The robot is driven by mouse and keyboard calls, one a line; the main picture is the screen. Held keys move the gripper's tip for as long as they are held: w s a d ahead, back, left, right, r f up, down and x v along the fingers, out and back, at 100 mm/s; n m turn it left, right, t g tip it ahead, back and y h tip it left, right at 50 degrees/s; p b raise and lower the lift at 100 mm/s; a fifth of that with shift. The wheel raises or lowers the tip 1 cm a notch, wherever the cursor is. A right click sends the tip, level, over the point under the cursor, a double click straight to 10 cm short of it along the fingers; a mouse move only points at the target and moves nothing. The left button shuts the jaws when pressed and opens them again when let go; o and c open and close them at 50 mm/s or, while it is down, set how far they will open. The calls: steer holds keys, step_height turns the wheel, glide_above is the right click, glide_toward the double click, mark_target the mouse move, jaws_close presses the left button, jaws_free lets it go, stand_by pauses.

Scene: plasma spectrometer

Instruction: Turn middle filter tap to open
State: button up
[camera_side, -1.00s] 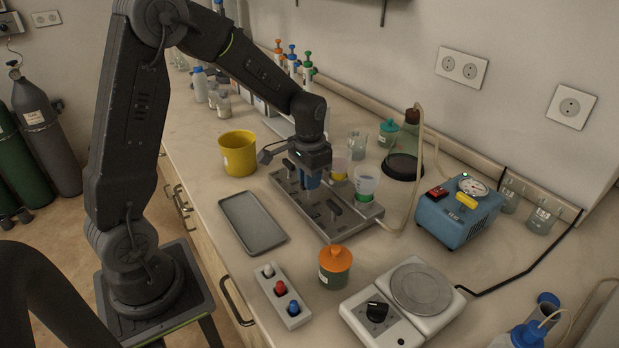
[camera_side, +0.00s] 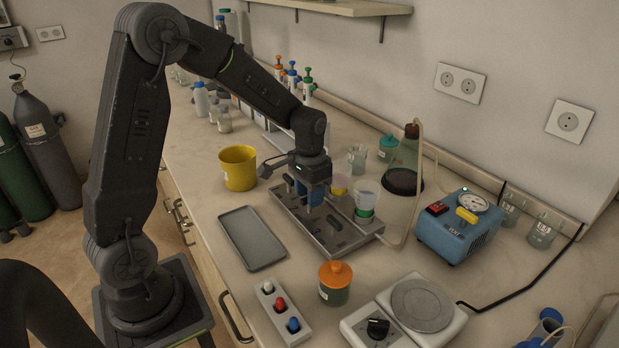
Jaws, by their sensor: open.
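The filter manifold (camera_side: 357,235) is a grey metal bar lying on the bench in the side view, with dark tap handles along it. One dark handle (camera_side: 334,222) shows to the right of my gripper. My gripper (camera_side: 310,202) points down over the middle of the bar, its jaws open around or just above the middle tap. The jaws and a blue part hide that tap, so its angle and any contact cannot be told. A cup with a yellow ring (camera_side: 340,186) and a cup with a green ring (camera_side: 365,203) stand behind the taps.
A grey tray (camera_side: 252,238) and a yellow beaker (camera_side: 238,168) lie left of the manifold. An orange-capped bottle (camera_side: 335,283) is in front, a blue pump (camera_side: 458,228) and a flask (camera_side: 405,165) to the right. Tubing runs from the flask to the manifold's right end.

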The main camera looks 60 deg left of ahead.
step_height(320, 180, up, 14)
steer(key=shift+f, duration=0.25)
stand_by(0.3)
step_height(320, 180, up, 8)
stand_by(1.0)
steer(key=s+d+f+t, duration=0.2)
steer(key=s+d, duration=0.3)
steer(key=s, duration=0.4)
steer(key=s+d+f+t, duration=0.3)
steer(key=s+d+f, duration=0.1)
steer(key=s, duration=0.5)
steer(key=shift+d+f+t, duration=0.15)
steer(key=shift+d+t, duration=0.15)
steer(key=shift+d, duration=0.4)
